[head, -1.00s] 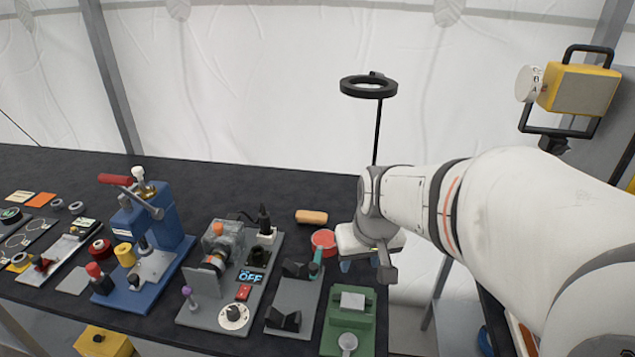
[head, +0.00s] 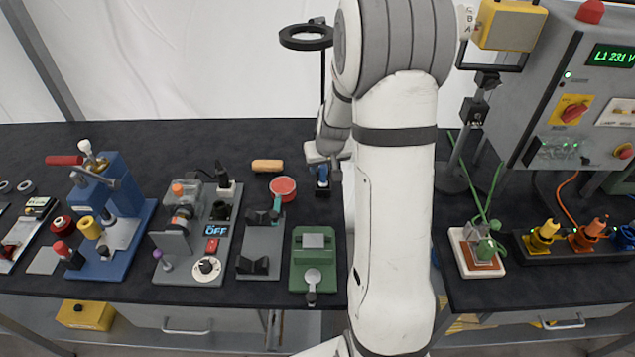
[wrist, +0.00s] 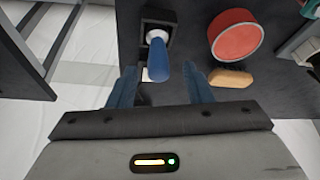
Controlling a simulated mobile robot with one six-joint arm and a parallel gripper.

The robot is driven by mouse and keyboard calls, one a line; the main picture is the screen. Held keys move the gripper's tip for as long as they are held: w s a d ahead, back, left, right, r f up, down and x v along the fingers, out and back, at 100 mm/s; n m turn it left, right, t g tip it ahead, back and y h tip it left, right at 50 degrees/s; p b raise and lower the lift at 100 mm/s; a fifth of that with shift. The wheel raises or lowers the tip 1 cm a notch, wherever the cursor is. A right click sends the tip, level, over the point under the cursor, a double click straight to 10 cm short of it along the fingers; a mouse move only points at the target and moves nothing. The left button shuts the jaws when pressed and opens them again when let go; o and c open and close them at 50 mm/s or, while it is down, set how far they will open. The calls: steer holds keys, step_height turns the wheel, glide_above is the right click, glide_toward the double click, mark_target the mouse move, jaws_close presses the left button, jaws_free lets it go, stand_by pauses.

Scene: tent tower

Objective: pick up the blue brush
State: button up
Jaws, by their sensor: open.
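The blue brush (wrist: 162,68) shows in the wrist view as a blue handle with a white collar, its far end at a dark square holder (wrist: 157,22). My gripper (wrist: 160,74) is open, with one blue finger on each side of the brush handle. I see no clear contact between the fingers and the handle. In the head view my gripper (head: 322,172) is over the dark holder (head: 322,191) near the bench's right end. My arm and the gripper partly hide the brush there, and its blue is hard to tell from the fingers.
A red round tin (head: 283,189) and a tan block (head: 267,166) lie left of the gripper. A green fixture (head: 312,262) stands in front. A black ring on a stand (head: 306,37) rises behind. A gap separates this bench from the right one, where a control panel (head: 585,95) stands.

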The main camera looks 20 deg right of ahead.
mark_target(323, 174)
steer(key=p+x, duration=0.1)
steer(key=x, duration=0.4)
steer(key=shift+s+f, duration=0.1)
steer(key=shift+s, duration=0.1)
steer(key=shift+c, duration=0.5)
jaws_close()
